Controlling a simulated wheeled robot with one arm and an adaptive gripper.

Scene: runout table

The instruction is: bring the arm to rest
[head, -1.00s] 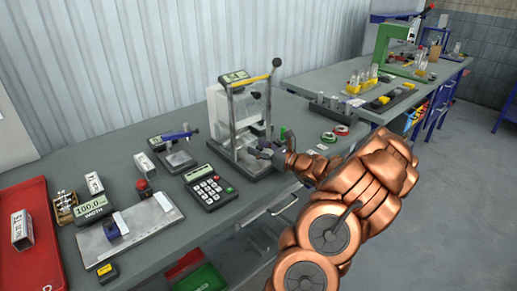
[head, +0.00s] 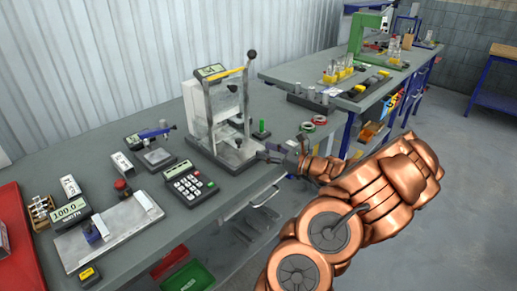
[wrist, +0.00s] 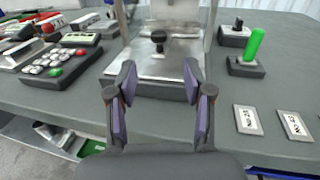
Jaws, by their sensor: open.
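My gripper (wrist: 162,105) is open and empty in the wrist view, with its two purple-padded fingers apart. It is at the table's front edge, just in front of the metal test stand (wrist: 160,65) with its black knob. In the head view my gripper (head: 268,152) is at the end of my copper arm, to the right of the stand's base (head: 232,150). The fingertips are small and partly blurred there. I cannot tell from these views whether they touch the stand.
A keypad unit (head: 189,183) and a metal plate fixture (head: 110,232) stand left of the stand. A red tray (head: 14,225) is far left. Open floor (head: 440,170) lies right of the table.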

